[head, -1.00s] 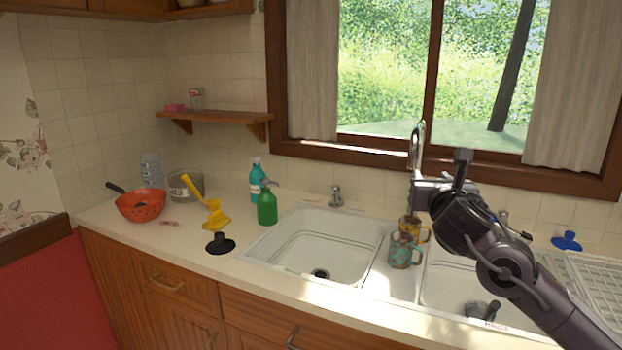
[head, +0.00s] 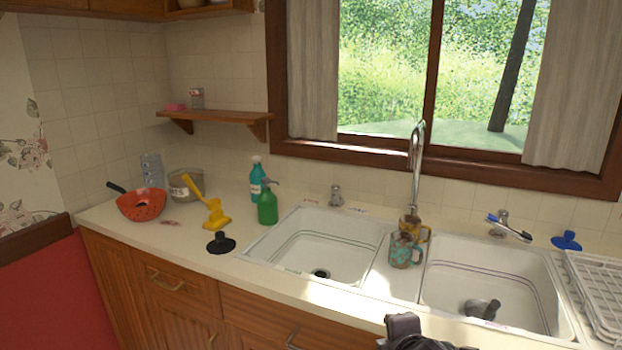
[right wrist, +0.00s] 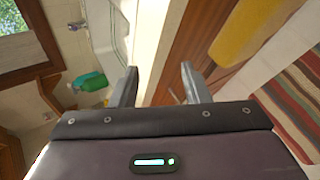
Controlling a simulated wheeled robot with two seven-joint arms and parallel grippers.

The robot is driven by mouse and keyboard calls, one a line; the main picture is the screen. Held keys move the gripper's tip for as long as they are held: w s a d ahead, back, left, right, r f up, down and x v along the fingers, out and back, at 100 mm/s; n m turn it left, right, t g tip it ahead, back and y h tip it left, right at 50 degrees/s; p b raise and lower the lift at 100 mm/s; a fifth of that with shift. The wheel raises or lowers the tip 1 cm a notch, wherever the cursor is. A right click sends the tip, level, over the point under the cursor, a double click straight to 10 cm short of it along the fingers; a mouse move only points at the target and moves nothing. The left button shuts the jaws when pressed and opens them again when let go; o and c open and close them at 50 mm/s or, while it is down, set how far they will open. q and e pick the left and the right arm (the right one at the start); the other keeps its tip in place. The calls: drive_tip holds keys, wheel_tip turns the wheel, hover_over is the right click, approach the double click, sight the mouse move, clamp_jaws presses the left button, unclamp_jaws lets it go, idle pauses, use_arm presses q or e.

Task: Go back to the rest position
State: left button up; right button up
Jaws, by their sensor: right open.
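My right gripper (right wrist: 158,85) is open and empty in the right wrist view, with its two fingers apart in front of the cabinet fronts. In the head view only a dark part of my right arm shows at the bottom edge, and the gripper itself is out of that picture. My left gripper is not in view.
The counter holds a double sink (head: 312,262), two mugs (head: 404,251) on its divider, a green bottle (head: 267,207), a red colander (head: 141,205), a yellow tool (head: 216,215) and a dish rack (head: 598,290). A striped rug (right wrist: 290,110) lies on the floor.

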drive_tip(key=s+d+f+m+g, duration=0.1)
drive_tip(key=s+f+m+g, duration=0.1)
drive_tip(key=s+f+m, duration=0.35)
drive_tip(key=s+d+f+m+g, duration=0.25)
drive_tip(key=s+m, duration=0.35)
drive_tip(key=s, duration=0.4)
drive_tip(key=s+d+f+m+g, duration=0.1)
drive_tip(key=s+f+m+g, duration=0.2)
drive_tip(key=s+f+m, duration=0.4)
drive_tip(key=s+f+n+g, duration=0.1)
drive_tip(key=s+f+n, duration=0.15)
drive_tip(key=f, duration=2.55)
drive_tip(key=s+d+f+g, duration=0.1)
drive_tip(key=s+d+f, duration=0.2)
drive_tip(key=s+f, duration=1.5)
drive_tip(key=shift+s, duration=0.9)
